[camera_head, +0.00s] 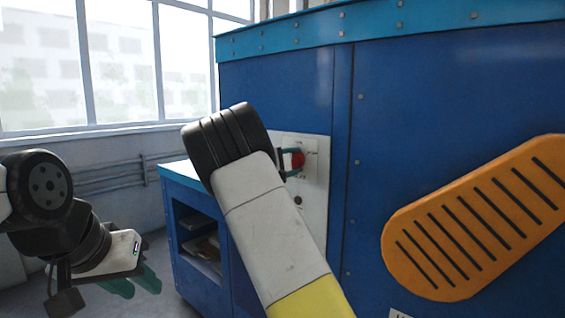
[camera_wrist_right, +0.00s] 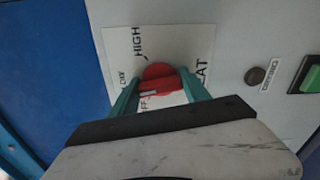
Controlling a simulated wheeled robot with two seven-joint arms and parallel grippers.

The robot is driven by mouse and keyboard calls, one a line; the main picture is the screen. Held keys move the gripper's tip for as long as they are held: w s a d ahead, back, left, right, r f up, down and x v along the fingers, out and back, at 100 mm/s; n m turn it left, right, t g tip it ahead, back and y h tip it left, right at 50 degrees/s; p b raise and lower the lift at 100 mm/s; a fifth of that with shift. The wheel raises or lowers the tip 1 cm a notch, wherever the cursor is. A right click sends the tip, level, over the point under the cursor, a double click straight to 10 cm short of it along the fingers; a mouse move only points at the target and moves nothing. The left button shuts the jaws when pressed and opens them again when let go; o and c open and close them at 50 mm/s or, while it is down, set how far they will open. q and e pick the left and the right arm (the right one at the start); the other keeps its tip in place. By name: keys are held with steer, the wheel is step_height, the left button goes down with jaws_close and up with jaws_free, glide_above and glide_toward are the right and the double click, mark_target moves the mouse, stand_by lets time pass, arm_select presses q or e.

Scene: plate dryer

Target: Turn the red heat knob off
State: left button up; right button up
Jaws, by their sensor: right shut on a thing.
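The red heat knob (camera_wrist_right: 162,77) sits on a white label plate (camera_wrist_right: 185,45) with HIGH, LOW and partly hidden OFF markings. My right gripper (camera_wrist_right: 163,92) is shut on the knob, with a green finger on each side of it. The knob's exact setting is hard to read because the gripper hides part of the label. My left gripper (camera_head: 138,284) hangs at the lower left, away from the panel, with its green fingers apart and nothing between them.
A dark round button (camera_wrist_right: 255,76) and a green switch (camera_wrist_right: 312,78) are right of the knob in the wrist view. The blue machine (camera_head: 420,100) carries an orange slotted cover (camera_head: 470,220). A blue shelf cabinet (camera_head: 190,200) stands left of the panel.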

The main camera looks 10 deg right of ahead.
steer(key=n, duration=0.5)
steer(key=shift+n, duration=2.4)
steer(key=o, duration=1.4)
steer(key=v, duration=0.8)
